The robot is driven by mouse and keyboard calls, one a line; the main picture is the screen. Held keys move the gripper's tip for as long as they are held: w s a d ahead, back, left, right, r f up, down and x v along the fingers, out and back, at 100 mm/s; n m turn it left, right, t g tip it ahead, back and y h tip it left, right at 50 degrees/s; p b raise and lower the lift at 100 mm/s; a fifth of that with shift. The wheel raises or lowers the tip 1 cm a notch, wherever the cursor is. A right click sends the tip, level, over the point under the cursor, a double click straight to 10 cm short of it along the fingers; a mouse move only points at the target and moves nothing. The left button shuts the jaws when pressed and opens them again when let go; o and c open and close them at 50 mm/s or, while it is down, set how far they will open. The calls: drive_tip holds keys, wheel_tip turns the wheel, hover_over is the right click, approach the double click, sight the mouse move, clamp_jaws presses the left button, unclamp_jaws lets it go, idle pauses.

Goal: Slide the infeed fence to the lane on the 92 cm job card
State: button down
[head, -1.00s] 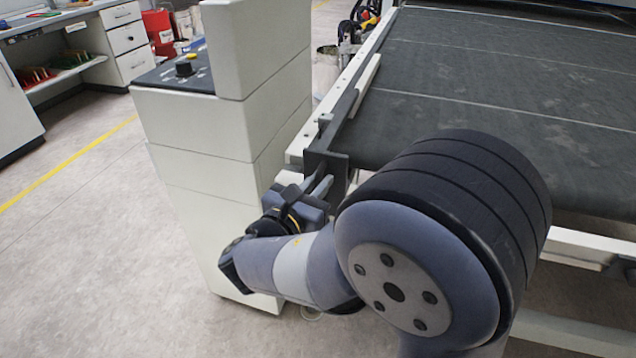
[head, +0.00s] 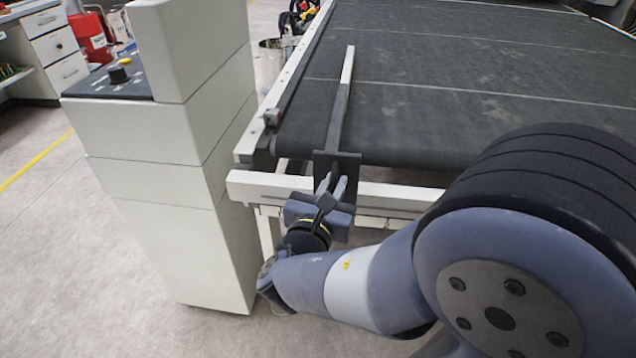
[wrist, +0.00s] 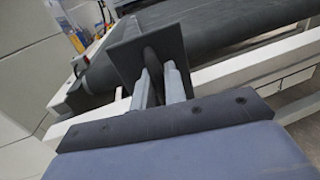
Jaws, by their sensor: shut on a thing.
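The infeed fence (head: 343,95) is a long narrow bar with a pale strip on top and a dark plate at its near end. It lies along the dark conveyor belt (head: 420,125), a little right of the belt's left edge. My gripper (head: 332,187) is shut on the fence's near end, in front of the dark end plate. In the wrist view, the two pale fingers (wrist: 158,88) close on a part at the dark plate (wrist: 147,52); the gripped part is mostly hidden. I see no job card.
A white machine column (head: 170,140) with a control panel (head: 110,80) stands to the left of the belt. A white front rail (head: 390,195) runs below the belt's near edge. Faint pale lines cross the belt. The belt right of the fence is clear.

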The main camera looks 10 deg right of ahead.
drive_tip(key=c, duration=1.5)
unclamp_jaws()
drive_tip(key=shift+c, duration=0.2)
drive_tip(key=shift+a, duration=0.1)
drive_tip(key=v, duration=1)
drive_tip(key=shift+s+a+p, duration=0.2)
drive_tip(key=shift+s+p, duration=0.1)
drive_tip(key=shift+p, duration=0.1)
drive_tip(key=shift+w, duration=0.1)
drive_tip(key=shift+b+x, duration=0.4)
drive_tip(key=shift+x, duration=4.95)
